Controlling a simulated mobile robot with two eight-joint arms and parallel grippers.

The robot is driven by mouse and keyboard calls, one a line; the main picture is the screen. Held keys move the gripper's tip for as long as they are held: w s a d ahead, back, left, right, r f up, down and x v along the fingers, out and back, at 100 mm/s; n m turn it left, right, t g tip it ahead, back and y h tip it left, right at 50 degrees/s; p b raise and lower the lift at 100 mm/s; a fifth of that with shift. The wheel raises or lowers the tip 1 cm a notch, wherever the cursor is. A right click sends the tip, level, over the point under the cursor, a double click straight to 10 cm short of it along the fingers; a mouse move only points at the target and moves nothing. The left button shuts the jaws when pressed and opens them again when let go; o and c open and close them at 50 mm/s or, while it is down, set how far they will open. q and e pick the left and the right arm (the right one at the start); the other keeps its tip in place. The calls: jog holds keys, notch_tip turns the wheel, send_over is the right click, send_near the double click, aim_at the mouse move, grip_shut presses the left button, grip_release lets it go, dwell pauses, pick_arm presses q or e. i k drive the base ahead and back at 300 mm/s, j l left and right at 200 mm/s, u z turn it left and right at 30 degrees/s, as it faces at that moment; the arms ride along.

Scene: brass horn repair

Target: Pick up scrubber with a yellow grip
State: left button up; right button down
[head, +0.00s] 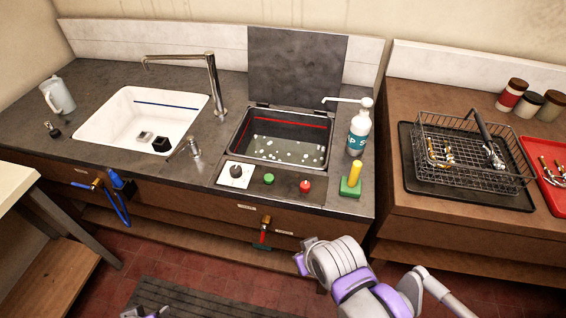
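The scrubber with a yellow grip (354,174) stands upright on its green base (349,188) near the front right corner of the dark counter, just right of the red knob. My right gripper (300,262) is at the end of the white and purple arm at lower centre-right. It is below the counter's front edge, left of and lower than the scrubber, and does not touch it. Its fingers are small and partly turned away. Of my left arm, a small piece (150,312) shows at the bottom edge; its fingertips are not clear.
A white pump bottle (358,132) stands just behind the scrubber. The open basin (240,130) of liquid, with several controls, lies to the left. A gap separates the dark counter from the brown one holding a wire basket (520,182). A white sink (120,122) is at left.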

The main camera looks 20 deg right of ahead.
aim_at(350, 186)
jog(key=l+z, duration=0.15)
jog(key=z, duration=0.25)
jog(key=l+z, duration=0.2)
jog(key=z, duration=0.2)
jog(key=l+z, duration=0.2)
jog(key=z, duration=0.2)
